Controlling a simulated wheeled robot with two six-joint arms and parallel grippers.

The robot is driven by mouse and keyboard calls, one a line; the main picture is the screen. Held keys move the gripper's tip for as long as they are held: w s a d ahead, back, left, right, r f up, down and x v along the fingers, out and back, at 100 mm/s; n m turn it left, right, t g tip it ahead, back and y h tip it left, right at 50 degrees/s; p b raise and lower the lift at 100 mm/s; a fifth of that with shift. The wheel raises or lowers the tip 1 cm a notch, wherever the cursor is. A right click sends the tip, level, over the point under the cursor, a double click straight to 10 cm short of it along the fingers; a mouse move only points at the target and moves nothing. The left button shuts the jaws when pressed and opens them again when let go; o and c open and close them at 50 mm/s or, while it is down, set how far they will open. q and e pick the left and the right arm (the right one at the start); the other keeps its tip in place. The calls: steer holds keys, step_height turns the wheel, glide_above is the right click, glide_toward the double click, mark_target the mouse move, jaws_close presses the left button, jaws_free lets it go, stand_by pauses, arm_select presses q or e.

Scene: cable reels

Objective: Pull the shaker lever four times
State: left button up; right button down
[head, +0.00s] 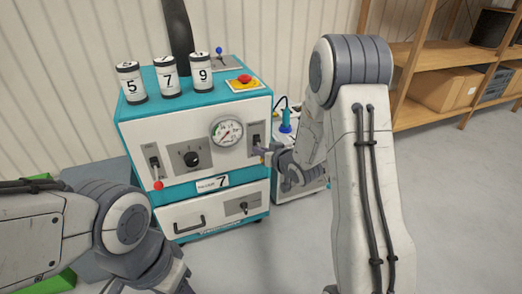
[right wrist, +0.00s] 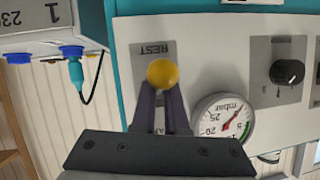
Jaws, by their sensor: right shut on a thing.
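The teal and white machine (head: 200,215) stands ahead of me. To the right of its gauge is a dark slotted plate (head: 256,130) with a lever. In the right wrist view this plate (right wrist: 152,50) carries the word REST, and the lever's yellow ball knob (right wrist: 163,74) sits at my fingertips. My right gripper (head: 264,152) is at the lower part of this plate and is shut on the yellow knob, also seen in the right wrist view (right wrist: 163,90). The lever's shaft is hidden. My left arm is at lower left, its gripper out of view.
A red-knobbed lever (head: 158,185), a black dial (head: 191,158) and a pressure gauge (head: 227,132) are on the same front panel. Three numbered canisters (head: 168,80) and a red button (head: 244,79) are on top. Wooden shelves (head: 440,55) stand at right; the floor before them is clear.

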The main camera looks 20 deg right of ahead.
stand_by(0.3)
steer(key=c, duration=0.9)
jaws_free()
steer(key=shift+o, duration=0.2)
steer(key=p+v, duration=0.7)
steer(key=v, duration=0.3)
steer(key=shift+s, duration=0.2)
